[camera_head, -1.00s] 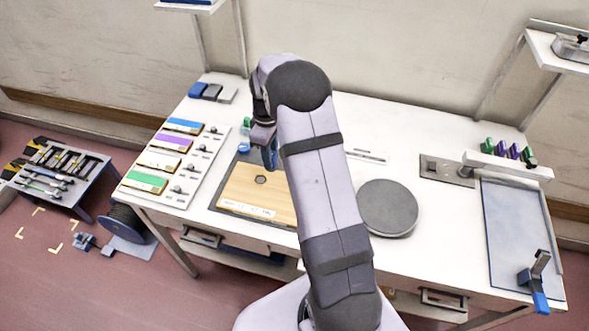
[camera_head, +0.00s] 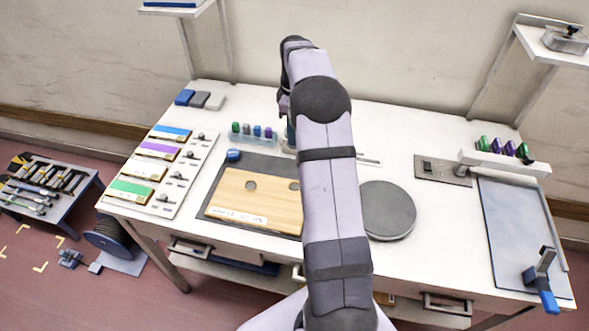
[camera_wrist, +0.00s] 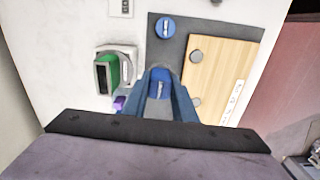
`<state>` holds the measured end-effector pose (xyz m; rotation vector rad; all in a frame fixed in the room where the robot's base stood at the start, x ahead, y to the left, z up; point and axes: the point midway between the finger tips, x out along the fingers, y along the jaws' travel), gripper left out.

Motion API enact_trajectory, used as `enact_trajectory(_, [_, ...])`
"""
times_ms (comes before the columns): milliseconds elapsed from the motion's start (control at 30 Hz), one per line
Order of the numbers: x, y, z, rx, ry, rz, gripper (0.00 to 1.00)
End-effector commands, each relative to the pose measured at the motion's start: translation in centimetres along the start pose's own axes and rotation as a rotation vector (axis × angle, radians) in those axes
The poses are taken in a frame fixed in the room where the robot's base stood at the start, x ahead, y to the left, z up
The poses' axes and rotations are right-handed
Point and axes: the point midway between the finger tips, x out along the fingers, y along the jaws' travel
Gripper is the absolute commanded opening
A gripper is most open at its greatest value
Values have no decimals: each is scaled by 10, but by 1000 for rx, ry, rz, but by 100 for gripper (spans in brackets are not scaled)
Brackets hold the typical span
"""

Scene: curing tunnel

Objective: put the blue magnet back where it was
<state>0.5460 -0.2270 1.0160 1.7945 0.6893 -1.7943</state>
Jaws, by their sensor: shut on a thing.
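My gripper (camera_wrist: 158,92) has blue fingers and is shut on a blue magnet (camera_wrist: 159,80) with a pale mark, in the wrist view. In the head view my arm hides the magnet, and only a bit of the gripper (camera_head: 291,135) shows, behind the wooden board. A second blue round piece with a pale mark (camera_head: 233,155) lies on the dark mat (camera_head: 212,190) near its back left corner. It also shows in the wrist view (camera_wrist: 165,27). The wooden board (camera_head: 240,198) on the mat has two dark round spots. My gripper is beside the board's edge in the wrist view.
A clear rack (camera_head: 255,141) with several coloured pieces stands behind the mat. A panel with coloured labels (camera_head: 190,175) is at left. A grey round plate (camera_head: 387,210), a blue-grey tray (camera_head: 515,230) and a white rack (camera_head: 505,163) are at right. The table's back middle is clear.

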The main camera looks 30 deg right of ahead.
Motion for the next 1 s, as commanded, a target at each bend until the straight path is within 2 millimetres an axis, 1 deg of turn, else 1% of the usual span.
enact_trajectory(267, [0, -5, 2, -52, 0, 1, 0])
enact_trajectory(367, [4, -5, 2, -54, 0, -1, 0])
enact_trajectory(467, [15, -6, 2, -53, -1, -3, 0])
enact_trajectory(600, [37, -6, 2, -53, -2, -4, 0])
enact_trajectory(733, [54, -6, 2, -52, -1, -3, 0])
enact_trajectory(833, [61, -5, 2, -52, 0, 0, 0])
enact_trajectory(1000, [64, -5, 2, -52, 0, 0, 0])
